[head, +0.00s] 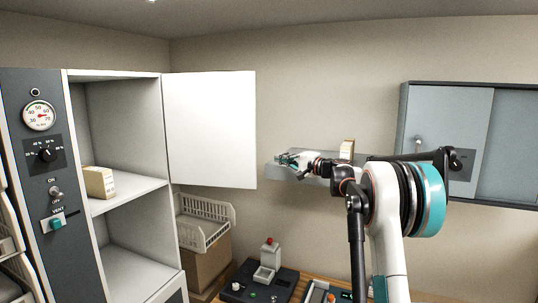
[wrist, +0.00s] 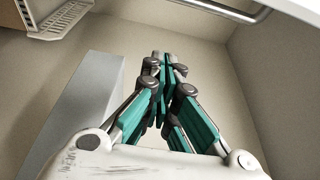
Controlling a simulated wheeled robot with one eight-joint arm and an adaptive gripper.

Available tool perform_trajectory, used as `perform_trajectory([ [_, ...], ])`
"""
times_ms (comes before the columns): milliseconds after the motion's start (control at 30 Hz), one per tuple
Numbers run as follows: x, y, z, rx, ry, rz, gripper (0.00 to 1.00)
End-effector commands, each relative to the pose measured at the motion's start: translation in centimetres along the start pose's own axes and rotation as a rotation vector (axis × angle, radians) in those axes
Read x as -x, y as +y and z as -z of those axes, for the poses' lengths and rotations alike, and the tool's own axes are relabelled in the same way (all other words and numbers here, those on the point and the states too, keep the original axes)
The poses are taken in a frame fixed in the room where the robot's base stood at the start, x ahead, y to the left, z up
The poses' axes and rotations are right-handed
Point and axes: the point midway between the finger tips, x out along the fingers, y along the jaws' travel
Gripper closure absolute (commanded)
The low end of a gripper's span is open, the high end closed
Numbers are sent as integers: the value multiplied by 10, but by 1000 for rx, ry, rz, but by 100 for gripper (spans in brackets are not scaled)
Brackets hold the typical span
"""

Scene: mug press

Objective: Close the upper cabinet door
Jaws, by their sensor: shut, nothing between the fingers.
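The upper cabinet door (head: 210,130) is a plain white panel. It stands wide open to the right of the tall cabinet (head: 118,75), whose shelves are exposed. My gripper (head: 284,159) is just right of the door's free edge, near its lower part, and appears apart from it. In the wrist view my teal fingers (wrist: 164,62) are shut together and empty. A metal bar (wrist: 232,10) crosses the top right there, beside a white surface (wrist: 303,10); they may be the door's handle and face, but I cannot tell for sure.
A grey wall shelf (head: 283,174) lies under and beside my gripper, with a small box (head: 347,150) on it. A white basket (head: 203,222) sits on a carton (head: 208,268) below the door. A grey wall cabinet (head: 510,150) hangs at right.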

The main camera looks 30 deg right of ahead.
Motion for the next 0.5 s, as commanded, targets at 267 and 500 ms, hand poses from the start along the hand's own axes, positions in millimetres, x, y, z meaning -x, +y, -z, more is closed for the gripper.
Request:
perform_trajectory([
  [267, -46, -2, -2, 0, -3, -1, 100],
  [500, -83, -2, -2, 0, -3, -1, 100],
])
